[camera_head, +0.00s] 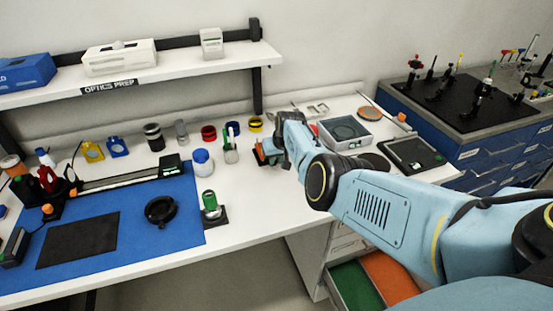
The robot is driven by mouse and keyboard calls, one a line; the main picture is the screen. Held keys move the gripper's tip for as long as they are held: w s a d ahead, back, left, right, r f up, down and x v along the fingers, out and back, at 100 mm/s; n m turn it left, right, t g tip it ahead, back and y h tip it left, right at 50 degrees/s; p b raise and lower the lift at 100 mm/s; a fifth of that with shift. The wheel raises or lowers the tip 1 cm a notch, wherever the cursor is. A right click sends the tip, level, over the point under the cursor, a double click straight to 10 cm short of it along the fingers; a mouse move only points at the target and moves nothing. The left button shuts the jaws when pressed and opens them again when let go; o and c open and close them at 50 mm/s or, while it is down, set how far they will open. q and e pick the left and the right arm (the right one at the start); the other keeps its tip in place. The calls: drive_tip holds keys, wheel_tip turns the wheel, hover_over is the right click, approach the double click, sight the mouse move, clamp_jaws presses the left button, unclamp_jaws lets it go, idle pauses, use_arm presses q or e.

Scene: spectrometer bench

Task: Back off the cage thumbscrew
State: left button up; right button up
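My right arm comes in from the right, and my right gripper (279,150) is at the middle of the bench, beside a small dark block with green and orange parts (262,158). The fingertips are small and partly hidden by the wrist, so I cannot tell whether they are open or touch the block. I cannot make out a cage thumbscrew for certain. A black rail assembly (118,180) with a dark green-lit box (171,165) lies along the back of the blue mat (140,225). My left gripper is not in view.
A black ring (160,210) and a dark pad (78,240) lie on the mat. A green-topped post (210,203) stands at its right edge. Small bottles and coloured mounts line the back. A grey tray (344,133) sits behind my arm.

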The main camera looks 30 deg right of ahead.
clamp_jaws()
drive_tip(key=shift+a+h, duration=0.1)
drive_tip(key=shift+h, duration=0.2)
drive_tip(key=shift+a+h, duration=0.15)
drive_tip(key=shift+h, duration=0.25)
drive_tip(key=shift+w+a+f+n+g+h+b, duration=0.15)
drive_tip(key=shift+n+g+h+b, duration=0.1)
drive_tip(key=shift+h+b, duration=0.3)
drive_tip(key=shift+a+f+n+g+h+b, duration=0.15)
drive_tip(key=shift+g+h+b, duration=0.15)
drive_tip(key=shift+h, duration=0.35)
drive_tip(key=h+b, duration=0.2)
drive_tip(key=b, duration=0.1)
drive_tip(key=n+h+b, duration=0.1)
drive_tip(key=h+b, duration=0.1)
drive_tip(key=b, duration=0.1)
drive_tip(key=a+h+b, duration=0.1)
drive_tip(key=b, duration=0.2)
drive_tip(key=shift+w+f+g+h, duration=0.15)
drive_tip(key=shift+f+g+h, duration=0.2)
drive_tip(key=shift+f+h, duration=0.05)
drive_tip(key=shift+n+h+b, duration=0.3)
drive_tip(key=shift+h+b, duration=0.2)
drive_tip(key=shift+b, duration=0.45)
drive_tip(key=shift+r, duration=0.1)
